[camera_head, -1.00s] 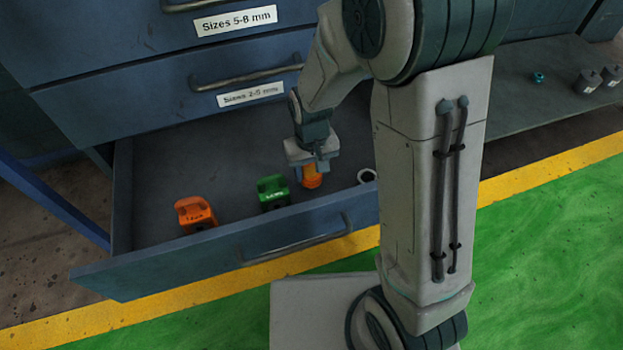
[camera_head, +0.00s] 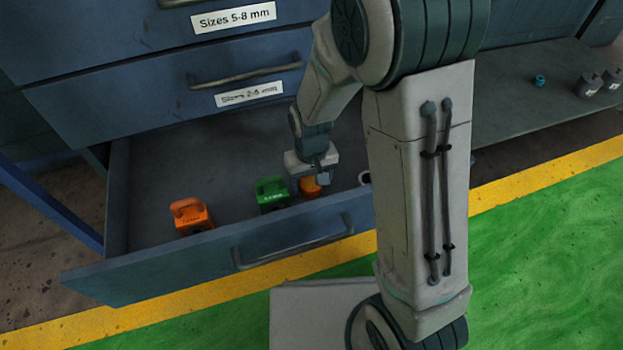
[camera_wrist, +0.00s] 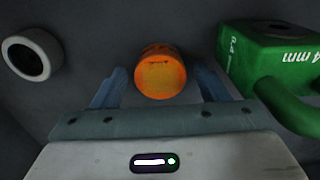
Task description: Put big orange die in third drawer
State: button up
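The open bottom drawer (camera_head: 152,190) of the blue cabinet holds a short orange cylinder (camera_head: 310,188), likely the big orange die. In the wrist view the orange cylinder (camera_wrist: 160,74) shows its round end, with small dark marks, against the drawer floor. My gripper (camera_head: 319,180) is down inside the drawer, right at the cylinder. In the wrist view my gripper (camera_wrist: 160,82) has its fingers spread, one on each side of the cylinder, with gaps visible. The cylinder's lower part is hidden.
A green block with a handle (camera_head: 271,195) stands close left of my gripper, and an orange handled block (camera_head: 191,216) farther left. A white ring (camera_wrist: 31,55) lies on the other side. The drawer front (camera_head: 170,268) and the drawer above (camera_head: 150,105) bound the space.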

jog(key=shift+r, duration=0.1)
notch_tip(320, 180, up, 12)
jog(key=p, duration=0.5)
jog(key=s+d+r+m+t, duration=0.1)
jog(key=s+d+r+m, duration=0.2)
jog(key=s+d+r, duration=0.6)
jog(key=s+d, duration=0.3)
jog(key=shift+r, duration=0.1)
